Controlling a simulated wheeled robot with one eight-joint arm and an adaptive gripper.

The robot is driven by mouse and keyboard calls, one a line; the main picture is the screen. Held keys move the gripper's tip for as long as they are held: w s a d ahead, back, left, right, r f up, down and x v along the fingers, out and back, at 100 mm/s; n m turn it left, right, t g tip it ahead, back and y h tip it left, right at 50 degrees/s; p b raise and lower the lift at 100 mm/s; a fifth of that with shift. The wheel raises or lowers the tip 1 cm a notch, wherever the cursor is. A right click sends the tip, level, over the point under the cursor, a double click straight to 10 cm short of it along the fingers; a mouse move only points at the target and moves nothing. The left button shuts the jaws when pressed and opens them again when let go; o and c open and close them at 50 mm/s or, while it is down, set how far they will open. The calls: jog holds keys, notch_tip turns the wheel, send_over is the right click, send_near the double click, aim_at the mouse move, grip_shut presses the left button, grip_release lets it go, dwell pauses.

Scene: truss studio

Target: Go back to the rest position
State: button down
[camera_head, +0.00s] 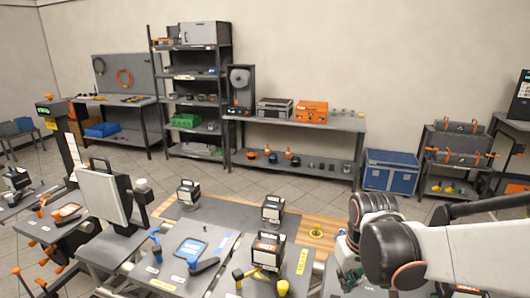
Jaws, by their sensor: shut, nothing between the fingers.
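My arm (465,258) reaches in from the right edge, with white links and black joint covers. Its bent part is in front of the right end of the work tables. I cannot make out my gripper or its fingers in this view; the arm's joints may hide them. The task names no other object.
Grey work tables (215,246) in front carry dark box-like devices (267,250) and blue and yellow hand tools. A grey panel (104,195) stands at left. Shelving (197,90), a long bench (300,121) and a blue chest (390,171) line the wall. Tiled floor lies between.

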jog(key=s+r+m+t+b, duration=0.1)
jog(key=s+t+b, duration=0.4)
jog(key=s, duration=0.6)
jog(key=shift+s+r+m+b, duration=0.3)
jog(key=shift+s+b, duration=0.05)
jog(key=shift+b, duration=0.9)
